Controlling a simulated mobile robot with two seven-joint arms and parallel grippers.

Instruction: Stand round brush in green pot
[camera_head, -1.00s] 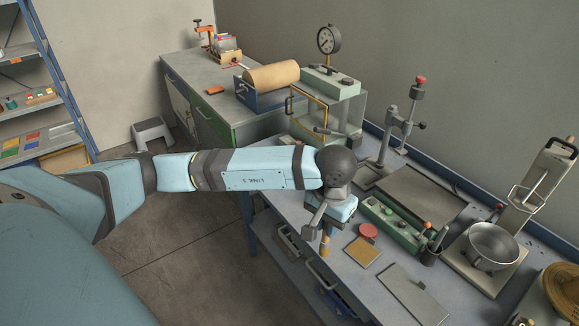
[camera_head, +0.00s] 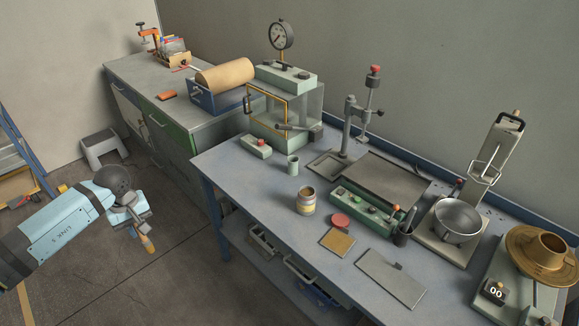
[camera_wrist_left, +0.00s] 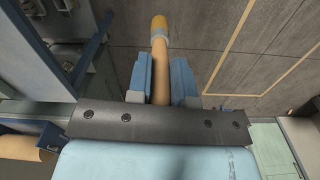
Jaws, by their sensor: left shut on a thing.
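My left gripper (camera_head: 133,229) is shut on the round brush (camera_head: 148,243), over the floor left of the bench. The brush points down and is tilted in the head view. In the left wrist view the brush (camera_wrist_left: 160,65) lies between the two blue fingers, its tan shaft ending in a pale band and an orange-yellow tip. The green pot (camera_head: 293,165) is a small, upright, pale green cup on the bench, well to the right of my gripper. My right gripper is not in view.
A tan-labelled jar (camera_head: 306,203) stands in front of the green pot. A green-white box (camera_head: 257,147) is left of the pot, and a glass-sided case (camera_head: 285,110) is behind it. The bench's left front is clear.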

